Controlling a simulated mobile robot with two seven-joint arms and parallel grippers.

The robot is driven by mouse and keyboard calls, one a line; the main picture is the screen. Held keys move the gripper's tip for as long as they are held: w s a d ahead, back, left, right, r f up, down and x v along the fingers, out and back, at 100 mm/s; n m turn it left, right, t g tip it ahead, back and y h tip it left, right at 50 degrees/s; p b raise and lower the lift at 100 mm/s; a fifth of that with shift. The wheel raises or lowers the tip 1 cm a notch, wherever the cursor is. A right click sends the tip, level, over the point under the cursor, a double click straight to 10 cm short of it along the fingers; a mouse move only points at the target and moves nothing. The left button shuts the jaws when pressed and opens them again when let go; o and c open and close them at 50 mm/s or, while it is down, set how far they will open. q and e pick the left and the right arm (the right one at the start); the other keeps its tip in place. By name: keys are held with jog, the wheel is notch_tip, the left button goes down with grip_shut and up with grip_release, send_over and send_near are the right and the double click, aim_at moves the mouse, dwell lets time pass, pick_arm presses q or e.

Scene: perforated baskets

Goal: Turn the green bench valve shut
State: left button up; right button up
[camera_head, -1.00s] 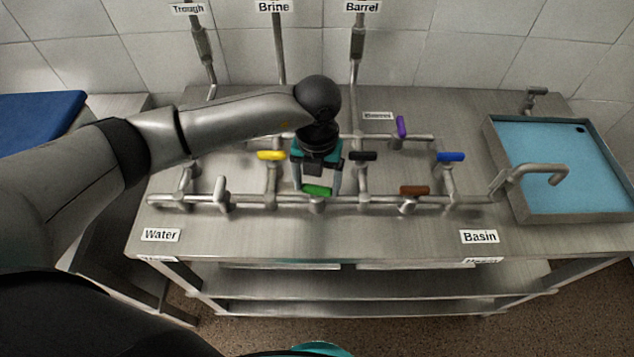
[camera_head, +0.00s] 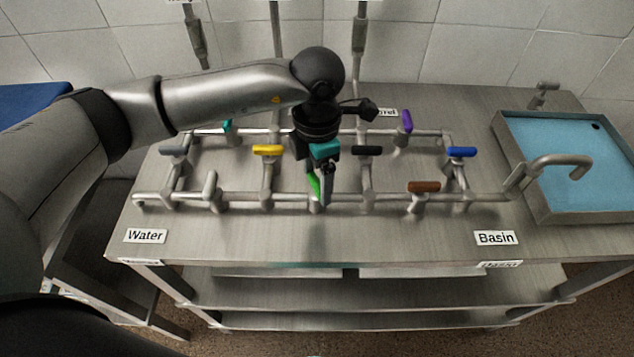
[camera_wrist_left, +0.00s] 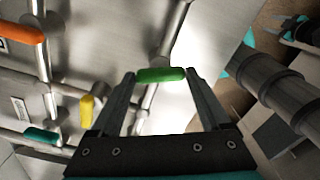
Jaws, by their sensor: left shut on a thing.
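The green valve handle (camera_head: 314,183) sits on the front pipe of the bench. It now points steeply across that pipe, tilted slightly from straight front-to-back. My left gripper (camera_head: 321,186) reaches down over it, its fingers shut on the handle and partly hiding it. In the left wrist view the green handle (camera_wrist_left: 160,75) lies between the two fingertips (camera_wrist_left: 162,76). What seems to be my right gripper (camera_wrist_left: 290,28) shows small and dark at the upper right of the left wrist view; its jaws are unclear.
Nearby stand the yellow handle (camera_head: 267,150), black handle (camera_head: 367,150), brown handle (camera_head: 424,187), blue handle (camera_head: 461,152), purple handle (camera_head: 406,121) and grey handle (camera_head: 173,151). A blue-floored basin (camera_head: 512,180) is at right. The bench front (camera_head: 320,238) is clear.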

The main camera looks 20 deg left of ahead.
aim_at(317, 183)
pick_arm(q)
jog(key=m+b, duration=0.3)
jog(key=m, duration=0.1)
jog(key=shift+m, duration=0.3)
jog(key=shift+r+b, duration=0.1)
jog(key=shift+b, duration=0.25)
jog(key=o, duration=1.2)
notch_tip(317, 183, up, 15)
jog(key=shift+r+p, duration=0.1)
jog(key=shift+p, duration=0.55)
